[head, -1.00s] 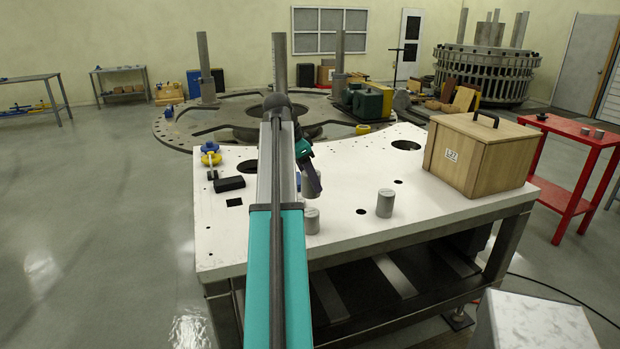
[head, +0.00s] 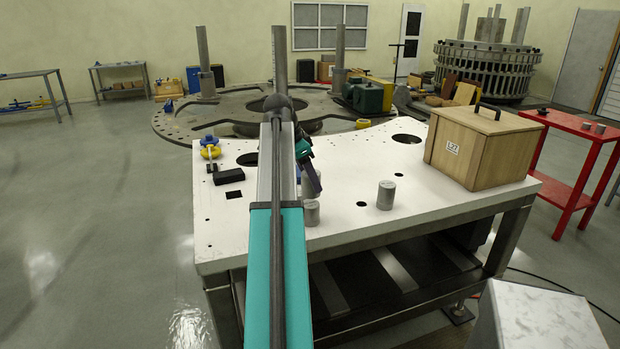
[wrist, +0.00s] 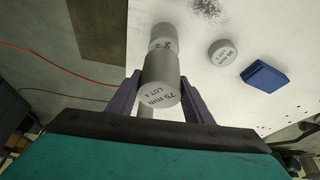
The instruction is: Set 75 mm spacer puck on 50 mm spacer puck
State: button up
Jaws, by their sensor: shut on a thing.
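The 75 mm spacer puck (wrist: 161,84) is a grey cylinder with its labelled end towards the wrist camera. My gripper (wrist: 160,98) is shut on it, one dark finger on each side. The 50 mm spacer puck (wrist: 162,38) shows just beyond it in the wrist view, partly covered by it. I cannot tell whether the two touch. In the head view my gripper (head: 311,182) is small and partly behind my arm, just above a grey cylinder (head: 311,213). Another grey cylinder (head: 386,195) stands to the right. Their labels are not legible there.
A 30 mm puck (wrist: 221,53) and a blue block (wrist: 265,78) lie on the white plate near the held puck. A wooden box (head: 478,150) stands on the right of the plate (head: 350,228). A black block (head: 229,176) lies at the left.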

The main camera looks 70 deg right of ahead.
jog(key=shift+f+b, duration=0.45)
jog(key=shift+f, duration=0.9)
jog(key=shift+f, duration=0.15)
jog(key=o, duration=1.6)
jog(key=b+v, duration=0.2)
jog(key=v, duration=1.2)
jog(key=shift+s, duration=0.1)
